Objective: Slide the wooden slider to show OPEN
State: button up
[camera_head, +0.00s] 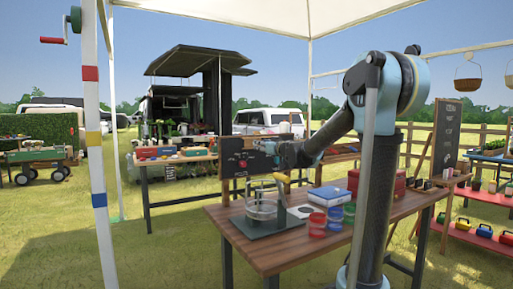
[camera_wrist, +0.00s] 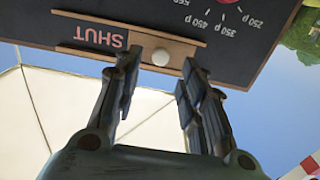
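A dark board (camera_wrist: 225,45) fills the top of the wrist view, upside down. On it is a wooden slider (camera_wrist: 180,49) with a round pale knob (camera_wrist: 160,57), in a wooden rail (camera_wrist: 150,24). No OPEN word shows. My gripper (camera_wrist: 160,65) is open, one finger on each side of the knob, with gaps to it. I cannot tell how deep the fingertips reach. In the head view the board (camera_head: 236,165) stands at the table's far left, with my gripper (camera_head: 272,149) at its front.
A striped tent pole (camera_head: 93,140) stands at the left.

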jog(key=shift+x, duration=2.8)
grip_shut()
